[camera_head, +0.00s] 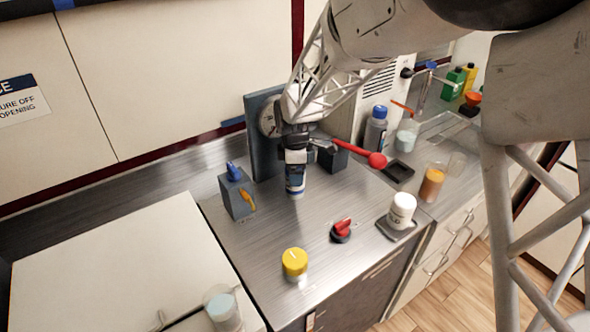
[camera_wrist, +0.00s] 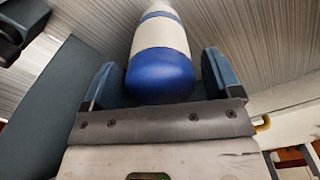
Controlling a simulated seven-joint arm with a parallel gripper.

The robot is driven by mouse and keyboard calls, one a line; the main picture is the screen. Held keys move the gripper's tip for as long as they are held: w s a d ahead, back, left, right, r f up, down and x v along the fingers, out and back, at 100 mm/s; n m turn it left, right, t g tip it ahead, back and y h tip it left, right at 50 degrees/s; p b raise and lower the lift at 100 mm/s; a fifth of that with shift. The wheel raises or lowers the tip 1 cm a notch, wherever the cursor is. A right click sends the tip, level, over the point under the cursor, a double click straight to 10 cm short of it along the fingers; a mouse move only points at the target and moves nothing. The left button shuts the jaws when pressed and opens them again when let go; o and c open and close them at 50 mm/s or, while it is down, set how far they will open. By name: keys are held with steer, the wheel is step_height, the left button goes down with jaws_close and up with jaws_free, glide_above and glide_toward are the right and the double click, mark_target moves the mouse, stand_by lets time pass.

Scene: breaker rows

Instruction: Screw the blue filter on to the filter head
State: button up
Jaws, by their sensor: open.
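The blue filter (camera_head: 295,182) is a small cylinder with blue and white bands, directly below my gripper (camera_head: 296,152) in the head view. In the wrist view the filter (camera_wrist: 160,75) lies between the two fingers of my gripper (camera_wrist: 160,88), its rounded blue end nearest the camera. The fingers are open, one on each side of it; contact cannot be told. A grey upright panel (camera_head: 254,108) with a round gauge stands behind. A dark block (camera_head: 333,158) at its right may be the filter head, but my arm hides part of this area.
A grey box (camera_head: 237,192) with blue and yellow levers stands left. A red-ended lever (camera_head: 376,160) juts right.

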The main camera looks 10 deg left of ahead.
steer(key=shift+n, duration=2.1)
steer(key=shift+c, duration=0.3)
steer(key=c, duration=0.7)
steer(key=shift+c, duration=0.2)
steer(key=shift+m, duration=0.3)
steer(key=m, duration=0.7)
steer(key=shift+m, duration=0.4)
steer(key=m, duration=0.4)
steer(key=shift+m, duration=2.4)
